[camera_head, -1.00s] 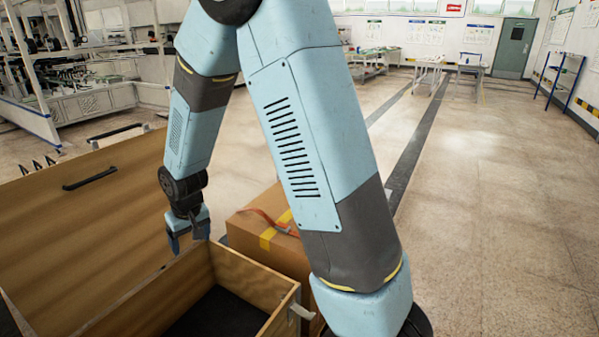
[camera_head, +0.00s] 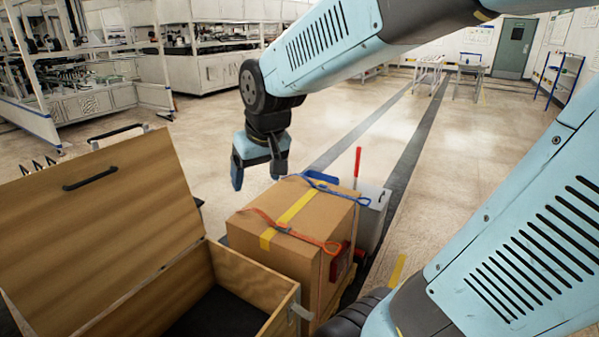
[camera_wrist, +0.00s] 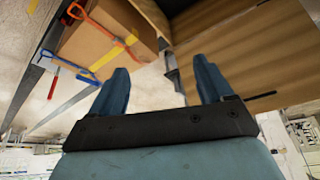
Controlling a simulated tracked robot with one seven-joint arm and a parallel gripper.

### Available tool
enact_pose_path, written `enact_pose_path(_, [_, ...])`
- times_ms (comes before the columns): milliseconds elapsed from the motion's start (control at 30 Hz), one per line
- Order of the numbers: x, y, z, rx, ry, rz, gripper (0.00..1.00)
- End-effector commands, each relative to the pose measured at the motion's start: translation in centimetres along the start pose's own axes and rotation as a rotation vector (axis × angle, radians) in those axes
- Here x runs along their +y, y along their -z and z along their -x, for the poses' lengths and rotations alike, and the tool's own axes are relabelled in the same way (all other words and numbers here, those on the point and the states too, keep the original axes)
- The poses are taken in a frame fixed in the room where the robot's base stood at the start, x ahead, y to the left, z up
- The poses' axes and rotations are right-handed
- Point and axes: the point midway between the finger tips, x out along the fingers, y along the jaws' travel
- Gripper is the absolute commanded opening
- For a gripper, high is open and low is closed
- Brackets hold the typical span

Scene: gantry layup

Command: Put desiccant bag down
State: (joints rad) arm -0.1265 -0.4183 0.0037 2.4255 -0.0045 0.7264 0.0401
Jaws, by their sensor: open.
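My gripper (camera_head: 259,172) is open in the head view, raised in the air behind the cardboard box and beyond the wooden crate. Its two blue fingers (camera_wrist: 163,88) are spread in the wrist view, with nothing between them. I cannot make out a desiccant bag in any view. The open wooden crate (camera_head: 236,268) stands at the lower left with its lid (camera_head: 110,230) raised. Its dark inside shows only in part, so I cannot tell what lies in it.
A cardboard box (camera_head: 320,212) with yellow tape, an orange strap (camera_head: 285,228) and a blue strap (camera_head: 325,188) stands right of the crate. A grey bin (camera_head: 372,218) and a red handle (camera_head: 357,165) are behind it. Open floor (camera_head: 470,160) lies to the right.

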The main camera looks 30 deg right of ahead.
Motion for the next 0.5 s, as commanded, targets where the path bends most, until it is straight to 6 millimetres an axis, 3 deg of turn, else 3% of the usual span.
enact_pose_path(200, [1.9, -3.6, 4.4, 0.046, -0.024, -0.041, 0.80])
enact_pose_path(500, [3.2, -7.6, 7.6, 0.080, -0.047, -0.077, 0.80])
